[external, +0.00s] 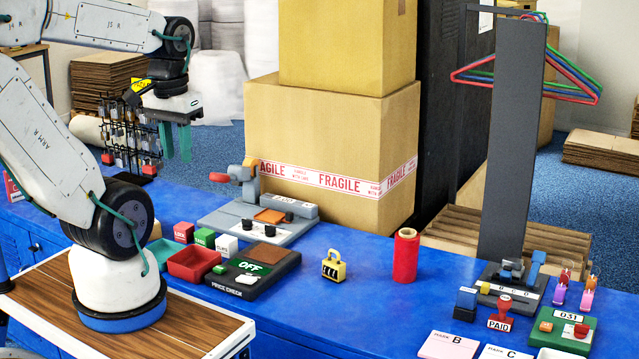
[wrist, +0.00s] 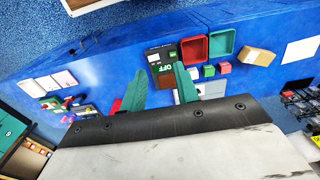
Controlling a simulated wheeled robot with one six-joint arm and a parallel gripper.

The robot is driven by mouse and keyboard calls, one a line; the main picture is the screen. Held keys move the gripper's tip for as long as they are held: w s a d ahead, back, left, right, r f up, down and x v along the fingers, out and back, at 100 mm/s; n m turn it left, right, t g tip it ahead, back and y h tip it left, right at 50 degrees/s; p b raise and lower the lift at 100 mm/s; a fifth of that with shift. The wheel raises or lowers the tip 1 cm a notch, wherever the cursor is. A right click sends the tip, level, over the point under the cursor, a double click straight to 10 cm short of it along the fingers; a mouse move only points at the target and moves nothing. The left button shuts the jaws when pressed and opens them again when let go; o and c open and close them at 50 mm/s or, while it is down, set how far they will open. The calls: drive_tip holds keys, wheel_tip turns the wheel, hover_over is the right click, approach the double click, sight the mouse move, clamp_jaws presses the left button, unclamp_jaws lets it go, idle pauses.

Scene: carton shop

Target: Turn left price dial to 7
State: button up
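Two small black dials, the left dial (external: 247,225) and the right dial (external: 270,231), sit on the front of a grey machine (external: 290,210) with a red-knobbed lever. The dials' numbers are too small to read. My gripper (external: 176,142) is raised, left of the machine and well above the blue counter. Its two green fingers are apart with nothing between them. In the wrist view the fingers (wrist: 160,88) point over the counter, and part of the grey machine (wrist: 212,88) shows beside the right finger; its dials cannot be made out there.
A black price-check box (external: 255,270) reading OFF, a red tray (external: 194,263) and small blocks (external: 204,237) stand in front of the machine. A large carton (external: 330,150) stands behind it. A yellow padlock (external: 333,266) and red roll (external: 405,255) are to the right.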

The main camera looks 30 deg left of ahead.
drive_tip(key=w+a+f+n+g+y, duration=0.25)
drive_tip(key=w+f, duration=0.55)
drive_tip(key=w, duration=0.5)
drive_tip(key=n+t+y, duration=0.2)
drive_tip(key=n, duration=1.4)
approach(248, 220)
drive_tip(key=f, duration=0.1)
drive_tip(key=shift+m, duration=0.25)
drive_tip(key=x, duration=0.7)
drive_tip(key=shift+w+a+f, duration=0.1)
drive_tip(key=shift+a+f, duration=0.05)
drive_tip(key=shift+a, duration=0.25)
drive_tip(key=shift+c, duration=0.3)
clamp_jaws()
